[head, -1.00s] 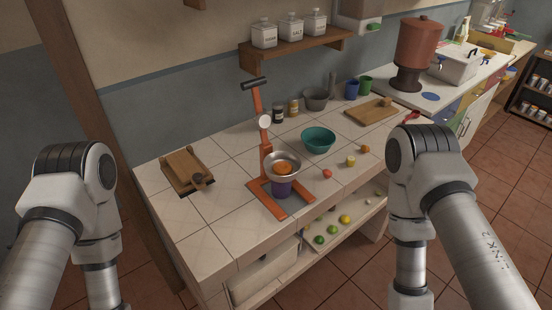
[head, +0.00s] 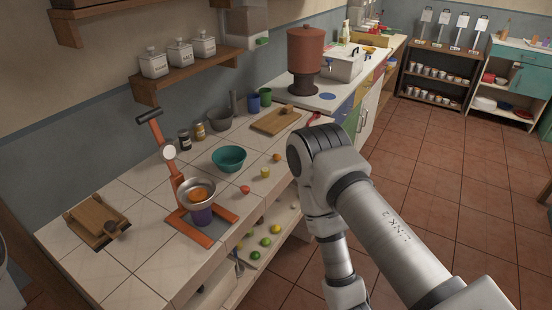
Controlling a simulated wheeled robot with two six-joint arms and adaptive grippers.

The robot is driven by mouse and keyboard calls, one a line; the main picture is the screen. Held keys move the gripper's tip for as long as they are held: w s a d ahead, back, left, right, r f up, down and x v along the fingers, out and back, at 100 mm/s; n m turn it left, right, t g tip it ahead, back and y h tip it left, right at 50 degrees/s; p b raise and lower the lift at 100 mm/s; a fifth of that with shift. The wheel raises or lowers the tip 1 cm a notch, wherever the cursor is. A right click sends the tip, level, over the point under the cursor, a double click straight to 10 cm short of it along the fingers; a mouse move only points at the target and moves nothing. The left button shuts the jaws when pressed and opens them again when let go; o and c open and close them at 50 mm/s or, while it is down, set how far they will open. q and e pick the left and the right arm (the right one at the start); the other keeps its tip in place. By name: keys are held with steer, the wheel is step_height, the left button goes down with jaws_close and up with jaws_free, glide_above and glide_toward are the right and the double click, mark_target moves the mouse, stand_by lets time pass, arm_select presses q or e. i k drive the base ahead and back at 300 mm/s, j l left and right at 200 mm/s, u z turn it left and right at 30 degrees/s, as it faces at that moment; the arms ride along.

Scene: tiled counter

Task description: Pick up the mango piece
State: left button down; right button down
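Small fruit pieces lie on the tiled counter (head: 145,215) in the head view. One is a yellow piece (head: 265,173), another an orange piece (head: 277,157) and a third a red piece (head: 245,189). They are too small for me to tell which is the mango piece. My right arm shows at the right of the picture, but its gripper is out of view. My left arm and gripper are out of view.
A teal bowl (head: 229,158) and a cutting board (head: 276,122) are farther back. Several round fruits lie on the lower shelf. Tiled floor (head: 430,170) is open at right.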

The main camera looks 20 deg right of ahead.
mark_target(277, 158)
steer(key=i+l+u, duration=0.1)
steer(key=l, duration=0.6)
steer(key=l+u, duration=0.1)
steer(key=l, duration=0.65)
steer(key=i, duration=0.05)
